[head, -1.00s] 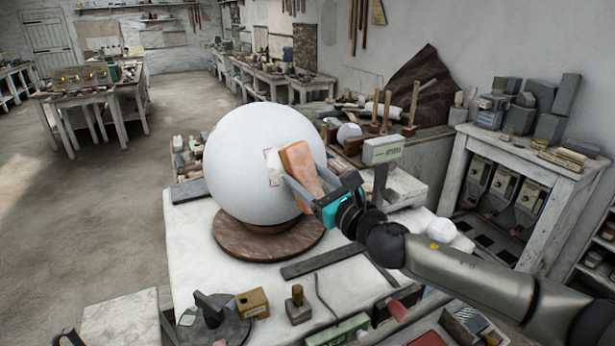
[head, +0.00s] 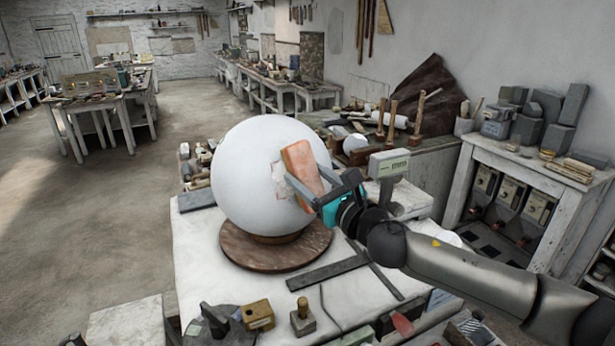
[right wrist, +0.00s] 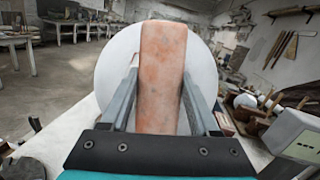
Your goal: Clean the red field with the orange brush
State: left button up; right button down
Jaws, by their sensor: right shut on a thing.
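A large white plaster sphere (head: 238,185) rests on a round brown base (head: 255,255) on the white table. My right gripper (head: 306,186) is shut on the orange brush (head: 303,165), which is tilted against the sphere's right front side. Its pale bristle end appears to touch the sphere. Only faint traces of the red field's outline show beside the brush; the rest is hidden behind brush and gripper. In the right wrist view the brush (right wrist: 163,75) stands between both fingers, with the sphere (right wrist: 118,70) behind it. My left gripper is not in view.
A grey-green scale with a display (head: 390,163) stands just right of my right gripper. A dark flat bar (head: 328,273) lies before the base. A wooden-handled tool (head: 303,318) and a small tan box (head: 257,315) stand at the table's front.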

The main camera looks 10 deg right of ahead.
jog(key=shift+s+d+f+b, duration=0.15)
jog(key=shift+s+f+b, duration=0.05)
jog(key=shift+f+b, duration=0.4)
jog(key=shift+s+d+f+b, duration=0.2)
jog(key=shift+f+b, duration=0.2)
jog(key=shift+f, duration=0.25)
jog(key=shift+s+d+f+b, duration=0.15)
jog(key=shift+f+b, duration=0.35)
jog(key=shift+f, duration=0.15)
jog(key=shift+r, duration=0.15)
jog(key=p, duration=0.1)
jog(key=r+p, duration=0.1)
jog(key=r, duration=0.1)
jog(key=shift+w+a+p, duration=0.25)
jog(key=shift+a+p, duration=0.05)
jog(key=shift+p, duration=0.1)
jog(key=shift+w+a+r+p, duration=0.15)
jog(key=shift+w+r+p, duration=0.1)
jog(key=shift+r, duration=0.25)
jog(key=shift+w+a+r+p, duration=0.1)
jog(key=shift+a+r+p, duration=0.1)
jog(key=shift+r, duration=0.3)
jog(key=shift+d+f, duration=0.1)
